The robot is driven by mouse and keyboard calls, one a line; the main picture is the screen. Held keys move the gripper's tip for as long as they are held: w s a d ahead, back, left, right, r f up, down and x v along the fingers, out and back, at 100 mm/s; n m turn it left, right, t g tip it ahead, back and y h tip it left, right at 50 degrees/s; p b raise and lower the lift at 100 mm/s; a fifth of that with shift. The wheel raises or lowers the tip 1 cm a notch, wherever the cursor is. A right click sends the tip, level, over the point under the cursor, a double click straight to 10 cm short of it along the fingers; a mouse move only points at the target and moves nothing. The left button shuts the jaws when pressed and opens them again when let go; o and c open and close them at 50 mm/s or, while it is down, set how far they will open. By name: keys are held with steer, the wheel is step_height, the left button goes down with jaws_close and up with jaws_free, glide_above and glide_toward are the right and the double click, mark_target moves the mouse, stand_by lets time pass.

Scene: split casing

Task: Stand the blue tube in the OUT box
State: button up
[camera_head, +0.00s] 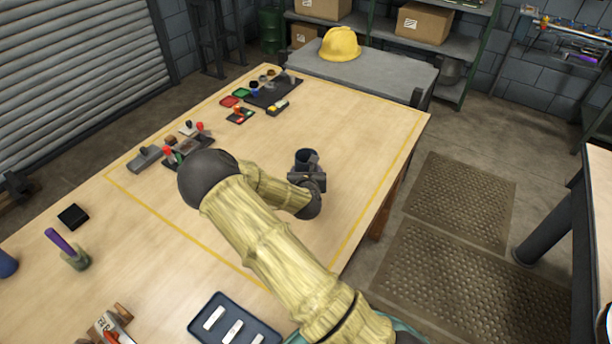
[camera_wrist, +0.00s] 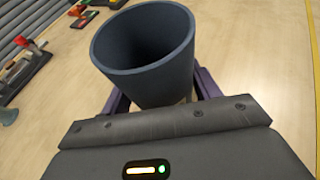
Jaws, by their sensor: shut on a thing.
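My gripper (camera_head: 308,172) is shut on a dark slate-blue hollow tube (camera_head: 304,156), over the right half of the table. In the wrist view the tube (camera_wrist: 142,45) stands between the purple-grey fingers, open mouth up and slightly tilted in the picture. Its wall widens toward the rim and its inside looks empty. The fingers and palm hide its lower end, so I cannot tell whether it touches the table. Another blue object (camera_head: 6,265) is cut off at the left edge of the head view. I cannot make out a box with a readable OUT label.
The wooden table (camera_head: 350,225) is bare around my gripper. A blue tray (camera_head: 206,340) with white pieces lies at the front. A purple-handled item in a holder (camera_head: 76,259) and a black block (camera_head: 73,216) stand left. Stamps and small coloured trays (camera_head: 229,101) line the far left.

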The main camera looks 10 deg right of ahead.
steer(key=shift+f, duration=1.2)
steer(key=shift+f, duration=0.2)
steer(key=o, duration=1)
steer(key=shift+r, duration=0.1)
steer(key=shift+r, duration=0.15)
steer(key=b+v, duration=0.2)
steer(key=v, duration=1)
steer(key=shift+b, duration=0.35)
